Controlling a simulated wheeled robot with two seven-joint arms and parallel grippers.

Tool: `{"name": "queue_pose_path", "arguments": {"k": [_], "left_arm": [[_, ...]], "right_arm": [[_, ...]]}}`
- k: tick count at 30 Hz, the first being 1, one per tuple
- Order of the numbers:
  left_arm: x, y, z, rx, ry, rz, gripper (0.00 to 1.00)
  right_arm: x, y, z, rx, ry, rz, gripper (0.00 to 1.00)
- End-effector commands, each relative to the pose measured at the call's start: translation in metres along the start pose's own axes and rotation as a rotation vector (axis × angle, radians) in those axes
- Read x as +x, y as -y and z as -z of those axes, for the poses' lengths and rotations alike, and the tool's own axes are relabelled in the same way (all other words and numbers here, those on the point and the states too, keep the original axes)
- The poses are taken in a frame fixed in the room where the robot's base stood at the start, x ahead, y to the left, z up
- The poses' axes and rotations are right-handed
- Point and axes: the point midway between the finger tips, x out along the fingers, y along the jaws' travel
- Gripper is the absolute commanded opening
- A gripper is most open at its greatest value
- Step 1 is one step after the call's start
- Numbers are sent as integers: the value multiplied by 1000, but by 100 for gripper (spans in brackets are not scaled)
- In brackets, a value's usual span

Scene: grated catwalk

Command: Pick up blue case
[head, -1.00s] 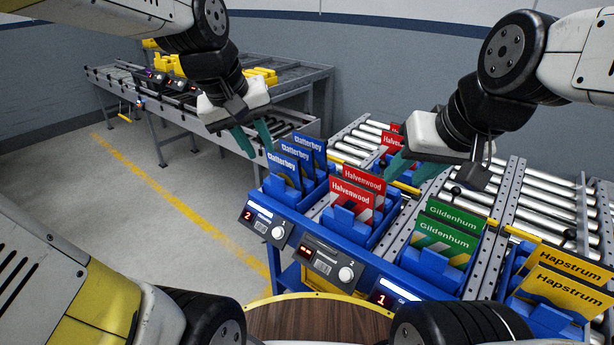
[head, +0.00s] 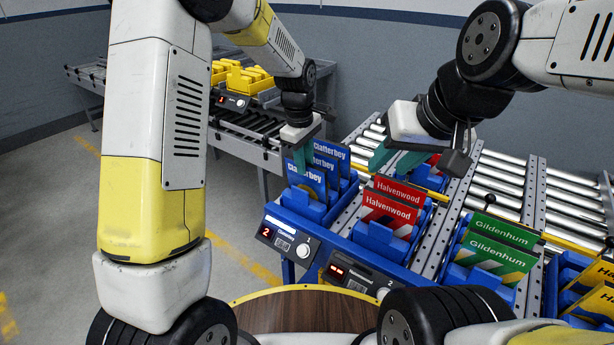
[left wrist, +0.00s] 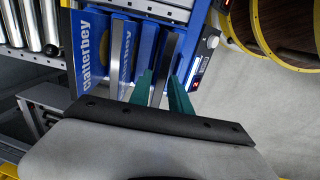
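Several blue cases labelled Clatterbey stand upright, leaning back, in a blue holder at the left end of the rack; the front one (head: 306,183) has others (head: 330,160) behind it. They also show in the left wrist view (left wrist: 92,50). My left gripper (head: 308,150) is at the top of the front blue cases, pointing down. In the left wrist view its teal fingers (left wrist: 160,90) are apart, close to the case edges; whether they touch a case is unclear. My right gripper (head: 393,160) is open and empty above the red cases.
Red Halvenwood cases (head: 392,208), green Gildenhum cases (head: 498,250) and yellow cases (head: 590,290) stand in neighbouring holders to the right. A roller conveyor (head: 500,180) lies behind. Another conveyor with yellow items (head: 240,80) stands at the back left.

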Motion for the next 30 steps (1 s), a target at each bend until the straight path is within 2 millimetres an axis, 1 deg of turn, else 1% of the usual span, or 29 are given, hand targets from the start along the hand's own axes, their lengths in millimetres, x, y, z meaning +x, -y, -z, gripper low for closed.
{"name": "queue_pose_path", "arguments": {"k": [6,10,17,18,20,21,22,30], "left_arm": [[34,1,0,1,1,4,24],[46,0,1,1,0,0,24],[48,0,1,1,0,-1,24],[48,0,1,1,0,-1,22],[48,0,1,1,0,-1,10],[48,0,1,1,0,-1,2],[48,0,1,1,0,-1,0],[47,0,1,2,0,-1,0]], "right_arm": [[0,0,0,0,0,0,36],[0,0,0,0,0,0,36],[0,0,0,0,0,0,36],[0,0,0,0,0,0,36],[0,0,0,0,0,0,36],[0,0,0,0,0,0,36],[0,0,0,0,0,0,36],[0,0,0,0,0,0,36]]}}
